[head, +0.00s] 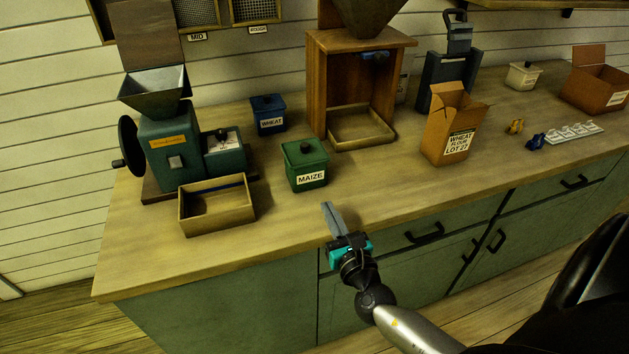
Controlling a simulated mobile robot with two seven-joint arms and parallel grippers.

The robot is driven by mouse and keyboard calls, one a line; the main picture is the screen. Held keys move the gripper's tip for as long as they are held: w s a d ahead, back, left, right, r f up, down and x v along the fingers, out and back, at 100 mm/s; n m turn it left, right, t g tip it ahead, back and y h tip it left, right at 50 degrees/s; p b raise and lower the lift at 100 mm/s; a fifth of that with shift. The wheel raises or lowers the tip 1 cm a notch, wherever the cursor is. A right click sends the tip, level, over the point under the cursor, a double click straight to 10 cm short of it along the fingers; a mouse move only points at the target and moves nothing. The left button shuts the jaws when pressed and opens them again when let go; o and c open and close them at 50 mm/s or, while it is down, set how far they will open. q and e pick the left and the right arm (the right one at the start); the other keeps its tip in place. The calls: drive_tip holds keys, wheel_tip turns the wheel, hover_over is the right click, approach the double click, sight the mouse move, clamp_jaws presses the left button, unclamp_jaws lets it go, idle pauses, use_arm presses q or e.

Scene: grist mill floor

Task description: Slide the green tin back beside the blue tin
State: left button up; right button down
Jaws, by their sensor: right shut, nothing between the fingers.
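The green tin (306,165), labelled MAIZE, stands upright on the wooden counter with its lid on. The blue tin (268,113), labelled WHEAT, stands behind it and to the left, near the wall, with a gap between the two. My right gripper (329,208) is over the front part of the counter, in front of the green tin and slightly to its right. It is shut and empty, its fingers pointing toward the back, apart from the tin. My left gripper is not in view.
A green mill (170,145) with a wooden box (217,205) in front stands at left. A wooden sifter cabinet (313,80) with a tray (360,127) stands right of the blue tin. A flour carton (453,125) stands farther right. The counter front right of the green tin is clear.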

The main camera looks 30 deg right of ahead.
sight(310, 173)
drive_tip(key=b+x, duration=0.1)
drive_tip(key=x, duration=0.9)
drive_tip(key=shift+w+d, duration=0.1)
